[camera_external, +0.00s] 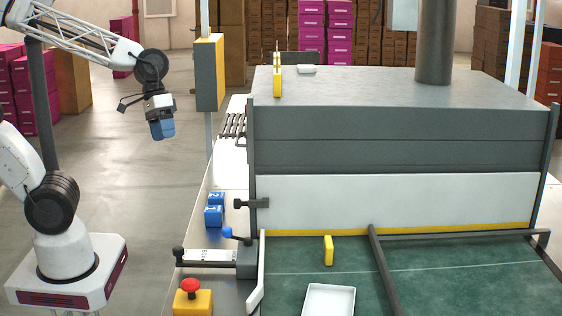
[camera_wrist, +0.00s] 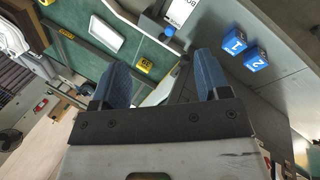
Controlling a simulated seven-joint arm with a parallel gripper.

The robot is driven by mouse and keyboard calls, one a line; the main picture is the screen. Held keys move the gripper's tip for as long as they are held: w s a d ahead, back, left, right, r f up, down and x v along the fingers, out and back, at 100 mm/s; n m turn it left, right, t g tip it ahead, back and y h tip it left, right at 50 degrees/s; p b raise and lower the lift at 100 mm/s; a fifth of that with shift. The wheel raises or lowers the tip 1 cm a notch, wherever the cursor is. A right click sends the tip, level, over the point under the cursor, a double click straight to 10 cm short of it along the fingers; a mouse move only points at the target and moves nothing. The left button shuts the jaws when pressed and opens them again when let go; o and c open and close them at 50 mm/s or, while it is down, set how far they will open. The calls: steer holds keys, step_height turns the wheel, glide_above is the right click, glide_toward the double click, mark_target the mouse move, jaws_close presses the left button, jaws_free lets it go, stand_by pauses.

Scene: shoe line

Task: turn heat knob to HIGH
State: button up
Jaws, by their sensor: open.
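No knob marked for heat or HIGH can be made out in either view. A grey and yellow box (camera_external: 209,72) stands on a post in the external view; no knob shows on its visible faces. My gripper (camera_external: 162,129) hangs in free air left of the post and the machine, fingers pointing down. In the wrist view my gripper (camera_wrist: 162,75) has its two blue fingers apart with nothing between them.
Blue blocks (camera_external: 214,207) marked 1 and 2 stand left of the machine. A blue-tipped lever (camera_external: 236,235), a black-knobbed lever (camera_external: 180,256) and a red button (camera_external: 190,286) are at the front. A white tray (camera_external: 328,300) and yellow block (camera_external: 328,250) lie on the green belt.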

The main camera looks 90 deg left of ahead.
steer(key=w+a+f+n+t+h, duration=0.15)
steer(key=w+a+n+t, duration=0.25)
steer(key=w+a+n, duration=0.5)
steer(key=w+a+f+n+t+h, duration=0.1)
steer(key=w+a+n+t+h, duration=0.2)
steer(key=w+a+n, duration=0.65)
steer(key=s+a+f+n+t+y, duration=0.1)
steer(key=s+a+n+t+y, duration=0.1)
steer(key=a, duration=0.8)
steer(key=s+a+f+n+t+y, duration=0.2)
steer(key=a+n, duration=0.3)
steer(key=a, duration=0.5)
steer(key=s+a+f+n+t+y, duration=0.2)
steer(key=s+a+n+t+y, duration=0.1)
steer(key=a, duration=0.7)
steer(key=shift+f+n+t, duration=0.25)
steer(key=shift+n+t, duration=0.5)
steer(key=shift+t, duration=0.05)
steer(key=shift+d, duration=0.1)
steer(key=w, duration=0.7)
steer(key=shift+w+d, duration=0.25)
steer(key=shift+w, duration=0.1)
steer(key=c, duration=0.9)
